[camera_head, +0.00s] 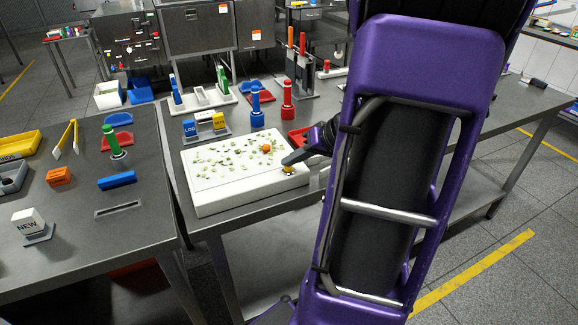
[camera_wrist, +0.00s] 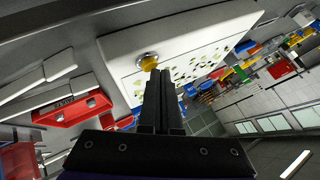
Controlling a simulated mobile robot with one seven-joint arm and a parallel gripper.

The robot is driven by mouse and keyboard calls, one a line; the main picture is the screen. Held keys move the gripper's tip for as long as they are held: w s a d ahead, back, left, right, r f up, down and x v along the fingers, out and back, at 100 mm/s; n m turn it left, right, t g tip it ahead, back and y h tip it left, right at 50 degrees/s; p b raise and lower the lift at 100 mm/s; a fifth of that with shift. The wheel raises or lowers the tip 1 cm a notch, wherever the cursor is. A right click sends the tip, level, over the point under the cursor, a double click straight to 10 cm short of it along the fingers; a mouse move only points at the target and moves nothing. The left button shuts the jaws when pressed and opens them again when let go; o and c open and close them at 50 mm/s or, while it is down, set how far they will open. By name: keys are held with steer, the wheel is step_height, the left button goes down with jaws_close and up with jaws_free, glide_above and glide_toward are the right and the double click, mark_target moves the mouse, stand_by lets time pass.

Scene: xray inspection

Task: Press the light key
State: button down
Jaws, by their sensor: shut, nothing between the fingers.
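The white light box (camera_head: 215,198) lies on the grey table, its top covered with small green pieces and one orange piece. The light key appears to be a round yellow button (camera_head: 289,170) at the box's right front corner. My gripper (camera_head: 287,160) is shut and empty, its tips right over the button. In the wrist view the button (camera_wrist: 148,62) shows just beyond the shut fingertips (camera_wrist: 158,73). I cannot tell whether they touch it. The light box also shows in the wrist view (camera_wrist: 125,45).
A red tray (camera_head: 298,137) sits close behind my gripper. Blue (camera_head: 257,110) and red (camera_head: 288,100) upright handles stand behind the box. A second table (camera_head: 75,235) at left holds a green handle, a yellow bin and a "NEW" block (camera_head: 28,222).

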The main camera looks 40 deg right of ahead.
step_height(320, 180, up, 6)
steer(key=p, duration=0.2)
stand_by(0.4)
steer(key=shift+w, duration=0.1)
stand_by(0.4)
